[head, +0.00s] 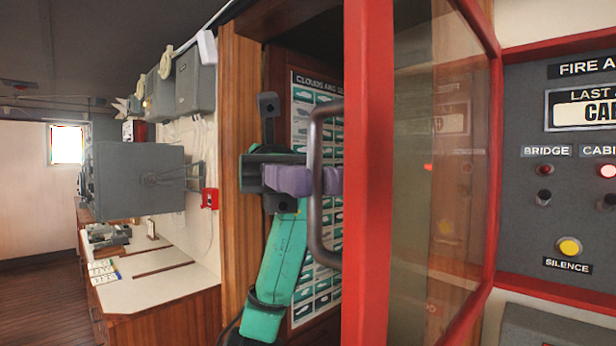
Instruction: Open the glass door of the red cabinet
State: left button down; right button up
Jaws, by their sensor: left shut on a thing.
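The red cabinet (551,47) stands at the right, with a grey panel of buttons and lamps inside. Its glass door (440,150) has a red frame and is swung out toward me, standing open at an angle to the panel. The dark metal door handle (312,205) is on the red edge of the door. My left gripper (318,181) is shut on the handle, its purple fingers at the bar's middle. Part of the fingers is hidden behind the handle and door frame. My right gripper is not in view.
A wooden post (240,150) and a cloud chart (305,110) are behind my left arm. A grey box (138,180) juts from the wall at left. A white-topped counter (150,283) runs below it. Open wooden floor (35,300) lies far left.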

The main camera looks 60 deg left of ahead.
pick_arm(q)
jog(key=shift+d, duration=0.15)
jog(key=c, duration=0.9)
grip_release()
jog(key=shift+w, duration=0.1)
jog(key=p+v, duration=0.1)
jog(key=v, duration=1.1)
jog(key=shift+w, duration=0.1)
